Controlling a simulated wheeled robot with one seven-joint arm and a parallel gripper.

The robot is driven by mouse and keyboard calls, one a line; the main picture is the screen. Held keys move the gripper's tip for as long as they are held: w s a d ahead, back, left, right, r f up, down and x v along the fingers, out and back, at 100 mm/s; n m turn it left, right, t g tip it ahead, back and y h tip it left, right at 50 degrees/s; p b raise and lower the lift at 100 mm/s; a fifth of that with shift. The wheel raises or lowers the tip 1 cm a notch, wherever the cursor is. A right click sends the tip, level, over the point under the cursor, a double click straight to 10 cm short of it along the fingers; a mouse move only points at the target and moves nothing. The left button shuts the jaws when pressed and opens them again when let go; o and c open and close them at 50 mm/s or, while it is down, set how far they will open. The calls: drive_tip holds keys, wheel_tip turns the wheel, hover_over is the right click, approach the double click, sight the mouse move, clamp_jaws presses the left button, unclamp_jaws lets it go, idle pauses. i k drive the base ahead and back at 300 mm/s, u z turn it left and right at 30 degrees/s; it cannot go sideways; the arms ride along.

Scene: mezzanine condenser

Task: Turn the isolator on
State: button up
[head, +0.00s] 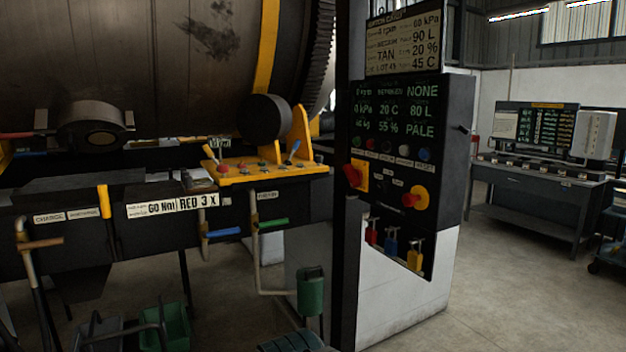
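A dark control cabinet (456,130) stands right of centre. On its front left is a red rotary handle (352,175) on a yellow square plate (362,183), which looks like the isolator. Its handle seems slanted, but its exact angle and any on/off marks are too small to read. To its right is a red knob (410,199) on a round yellow plate (422,192). Above them is a row of small coloured buttons (387,146) under a lit green display (395,110). My gripper is not in view.
A large drum (150,60) fills the upper left. Coloured padlocks (390,243) hang low on the cabinet. Open floor (500,290) lies to the right, before a grey workbench (545,190).

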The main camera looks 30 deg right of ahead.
sight(355, 176)
drive_tip(key=z, duration=0.3)
drive_tip(key=i, duration=0.3)
drive_tip(key=z, duration=0.9)
drive_tip(key=i, duration=1.45)
drive_tip(key=u, duration=0.8)
drive_tip(key=i, duration=0.4)
drive_tip(key=u, duration=0.25)
